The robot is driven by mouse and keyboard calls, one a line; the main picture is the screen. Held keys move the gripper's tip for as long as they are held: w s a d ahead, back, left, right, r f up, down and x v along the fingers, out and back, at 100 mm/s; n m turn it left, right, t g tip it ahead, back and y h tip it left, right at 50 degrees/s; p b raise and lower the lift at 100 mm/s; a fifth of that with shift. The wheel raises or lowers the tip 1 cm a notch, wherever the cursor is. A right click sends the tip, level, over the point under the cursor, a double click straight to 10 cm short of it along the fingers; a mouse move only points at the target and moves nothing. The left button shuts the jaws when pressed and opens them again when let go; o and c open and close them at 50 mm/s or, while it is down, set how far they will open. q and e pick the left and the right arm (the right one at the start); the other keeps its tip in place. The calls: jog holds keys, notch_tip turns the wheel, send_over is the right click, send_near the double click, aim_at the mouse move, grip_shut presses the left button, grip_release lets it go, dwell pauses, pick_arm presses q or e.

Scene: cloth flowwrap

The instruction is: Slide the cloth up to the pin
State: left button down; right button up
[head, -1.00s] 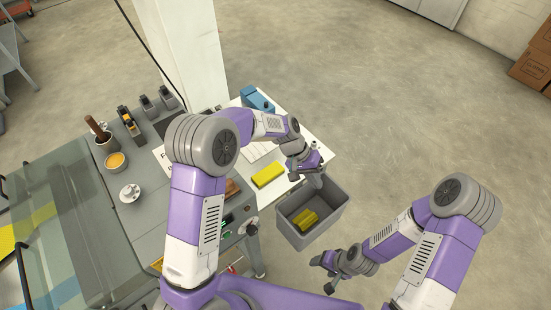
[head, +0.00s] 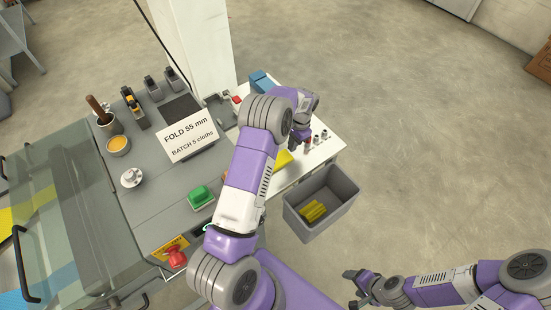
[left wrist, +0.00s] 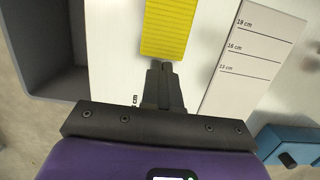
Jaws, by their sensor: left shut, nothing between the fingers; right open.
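A folded yellow cloth (head: 284,158) lies flat on the white table top, partly hidden by my left arm in the head view. In the left wrist view the yellow cloth (left wrist: 168,28) is at the top centre. My left gripper (left wrist: 163,66) is shut and empty, its tips at the cloth's near edge; whether they touch it I cannot tell. In the head view my left gripper (head: 298,144) is over the white table. My right gripper (head: 354,288) is open and empty, over the floor at the lower right. I cannot clearly make out the pin.
A grey bin (head: 345,189) with yellow cloths inside stands at the table's front; its wall shows in the left wrist view (left wrist: 68,78). A marked scale card (left wrist: 245,65) lies right of the cloth. A blue object (left wrist: 287,146) is close by.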

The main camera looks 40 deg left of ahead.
pick_arm(q)
jog(key=s, duration=0.3)
jog(key=s+a+p, duration=0.1)
jog(key=s, duration=0.2)
jog(key=s+a, duration=0.1)
jog(key=s, duration=0.1)
jog(key=shift+s+a, duration=0.25)
jog(key=shift+s, duration=0.15)
jog(key=shift+f, duration=0.75)
jog(key=shift+d+f, duration=0.1)
pick_arm(e)
jog(key=shift+s+d+r, duration=0.1)
jog(key=shift+r, duration=0.45)
pick_arm(q)
jog(key=shift+f, duration=0.1)
